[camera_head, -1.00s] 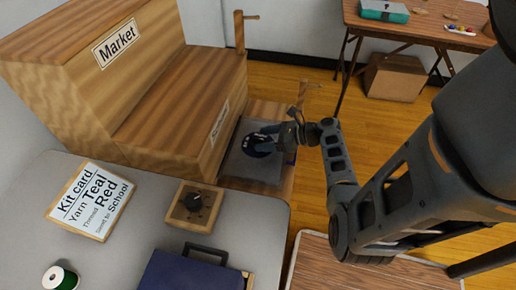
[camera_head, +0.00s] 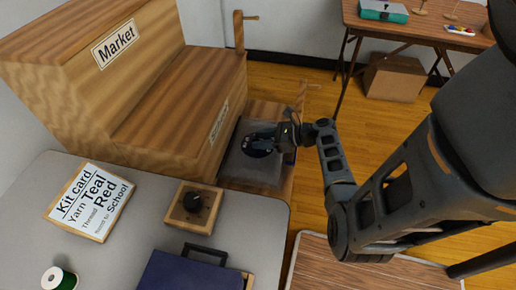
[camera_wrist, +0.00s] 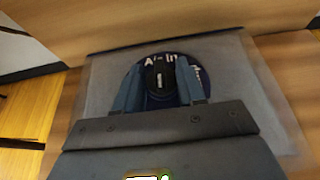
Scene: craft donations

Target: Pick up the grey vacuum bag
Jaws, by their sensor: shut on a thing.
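The grey vacuum bag (camera_head: 243,168) is a flat grey sheet with a dark blue round label and a black cap in the middle. It is on the low wooden step beside the Market steps. In the wrist view the bag (camera_wrist: 250,75) fills the middle, with pale lettering on its label. My gripper (camera_head: 264,143) is over the label. In the wrist view the blue-grey fingers of my gripper (camera_wrist: 160,82) are on either side of the black cap, shut on it. The fingers and palm hide part of the label and the bag's near side. I cannot tell whether the bag is lifted.
The wooden Market steps (camera_head: 185,85) stand close to the left of the bag. A wooden peg post (camera_head: 301,97) rises just behind my gripper. The grey table (camera_head: 150,215) in front carries a sign board, a knob box, a dark blue case and a green spool.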

